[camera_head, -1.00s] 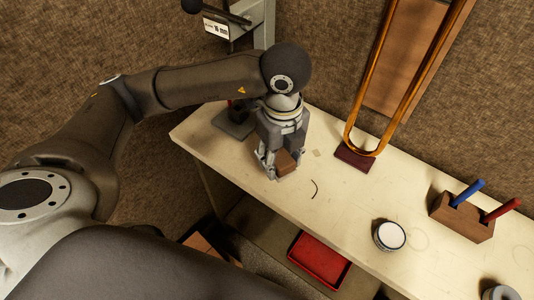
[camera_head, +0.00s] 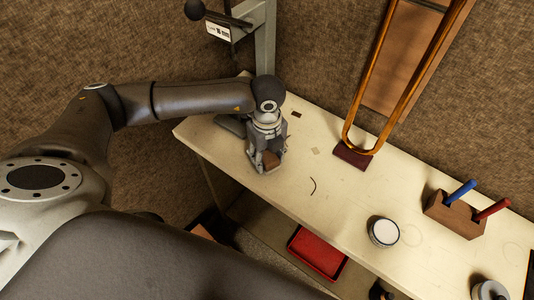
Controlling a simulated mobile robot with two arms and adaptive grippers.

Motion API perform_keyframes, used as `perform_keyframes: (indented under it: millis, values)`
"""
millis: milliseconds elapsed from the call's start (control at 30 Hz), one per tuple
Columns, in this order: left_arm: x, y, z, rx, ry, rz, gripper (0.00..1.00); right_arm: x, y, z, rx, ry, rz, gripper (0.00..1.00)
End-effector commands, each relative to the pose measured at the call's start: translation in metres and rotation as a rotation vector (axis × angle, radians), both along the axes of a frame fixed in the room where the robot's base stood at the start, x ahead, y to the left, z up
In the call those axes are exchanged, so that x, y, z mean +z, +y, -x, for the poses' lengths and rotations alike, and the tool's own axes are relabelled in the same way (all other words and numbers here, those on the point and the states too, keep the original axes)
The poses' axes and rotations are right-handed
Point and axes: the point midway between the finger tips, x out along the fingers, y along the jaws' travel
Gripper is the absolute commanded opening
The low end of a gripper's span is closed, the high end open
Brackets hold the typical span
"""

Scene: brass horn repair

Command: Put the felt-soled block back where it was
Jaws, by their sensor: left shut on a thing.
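My left gripper (camera_head: 267,163) points down over the left end of the cream bench top (camera_head: 350,208), close to the bench surface. It is shut on a small brown block (camera_head: 271,160), most likely the felt-soled block. The gripper fingers hide part of the block, and its underside cannot be seen. I cannot tell whether the block touches the bench. A small dark patch (camera_head: 296,114) lies on the bench behind and right of the gripper, and a faint pale square (camera_head: 315,151) lies to its right. My right gripper is not in view.
A grey stand (camera_head: 264,40) rises behind my left gripper. A brass slide (camera_head: 378,95) stands on a dark red pad (camera_head: 352,155). A white-topped jar (camera_head: 384,232) and a wooden holder (camera_head: 452,216) with blue and red tools stand farther right. A red tray (camera_head: 318,252) sits below the bench.

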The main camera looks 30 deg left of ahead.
Motion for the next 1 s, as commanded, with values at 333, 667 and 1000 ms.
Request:
perform_keyframes:
  millis: [333, 667, 1000]
  values:
    - [0.000, -0.001, 0.001, 0.000, 0.001, 0.000, 0.66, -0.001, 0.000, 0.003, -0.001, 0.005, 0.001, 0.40]
    - [0.011, 0.000, -0.001, 0.001, -0.002, 0.001, 0.66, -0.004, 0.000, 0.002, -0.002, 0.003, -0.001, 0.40]
    - [0.080, -0.001, -0.001, -0.001, -0.004, 0.003, 0.66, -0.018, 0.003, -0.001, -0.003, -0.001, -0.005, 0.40]
